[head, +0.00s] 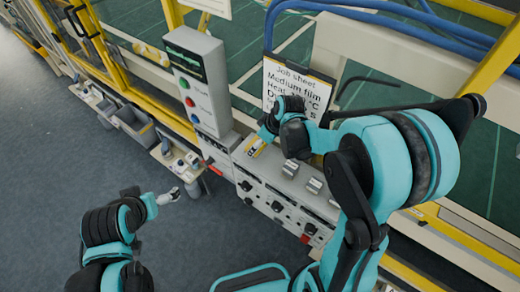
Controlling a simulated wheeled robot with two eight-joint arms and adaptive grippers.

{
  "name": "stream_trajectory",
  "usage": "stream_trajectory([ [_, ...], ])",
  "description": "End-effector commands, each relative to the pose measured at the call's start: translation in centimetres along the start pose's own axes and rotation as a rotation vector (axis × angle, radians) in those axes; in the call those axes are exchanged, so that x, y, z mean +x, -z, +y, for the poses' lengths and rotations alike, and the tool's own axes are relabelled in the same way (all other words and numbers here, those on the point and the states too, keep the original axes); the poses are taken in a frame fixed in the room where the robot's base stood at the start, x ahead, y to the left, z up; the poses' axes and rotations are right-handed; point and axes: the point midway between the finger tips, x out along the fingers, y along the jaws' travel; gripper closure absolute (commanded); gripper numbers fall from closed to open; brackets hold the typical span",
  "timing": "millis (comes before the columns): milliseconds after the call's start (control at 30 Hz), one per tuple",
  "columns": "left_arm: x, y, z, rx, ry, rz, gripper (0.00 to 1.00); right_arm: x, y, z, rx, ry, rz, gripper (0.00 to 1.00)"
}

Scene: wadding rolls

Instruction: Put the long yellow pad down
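A small yellow strip (255,148), which looks like the long yellow pad, shows at the top left of the grey control panel (275,185). My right gripper (264,136) reaches down from the right, right at the strip's upper end. The arm and wrist hide much of the fingers, so I cannot tell whether they hold the strip or whether it rests on the panel. My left gripper (171,196) is over the floor to the left of the panel, apart from it. Its fingers are too small to read.
A job sheet (297,86) stands behind the panel. A grey box with coloured buttons (197,80) rises at the panel's left. Metal blocks (290,168) sit on the panel top. Grey bins (132,122) line the yellow frame. The floor (45,170) at left is clear.

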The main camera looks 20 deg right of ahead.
Motion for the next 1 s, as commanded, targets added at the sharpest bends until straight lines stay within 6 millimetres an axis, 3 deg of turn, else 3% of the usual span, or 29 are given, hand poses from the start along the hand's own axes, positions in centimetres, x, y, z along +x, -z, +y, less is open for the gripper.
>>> stream_trajectory([
  [300, 0.5, -0.3, 0.0, 0.0, 0.0, 0.0, 0.01, 3.6, -1.5, 0.3, 0.001, -0.001, 0.0, 0.61],
  [700, 0.8, -0.6, 0.0, 0.0, 0.0, 0.0, 0.01, 4.1, -1.7, 0.3, 0.001, 0.0, 0.0, 0.61],
  [733, 0.8, -0.6, 0.0, 0.0, 0.0, 0.0, 0.01, 4.1, -1.7, 0.3, 0.001, 0.0, 0.0, 0.24],
  [767, 0.8, -0.5, 0.0, 0.0, 0.0, 0.0, 0.01, 4.0, -1.7, 0.3, 0.001, 0.0, 0.0, 0.18],
  [1000, 0.7, -0.5, 0.0, 0.0, 0.0, 0.0, 0.01, 3.9, -1.6, 0.3, 0.001, 0.0, 0.0, 0.18],
])
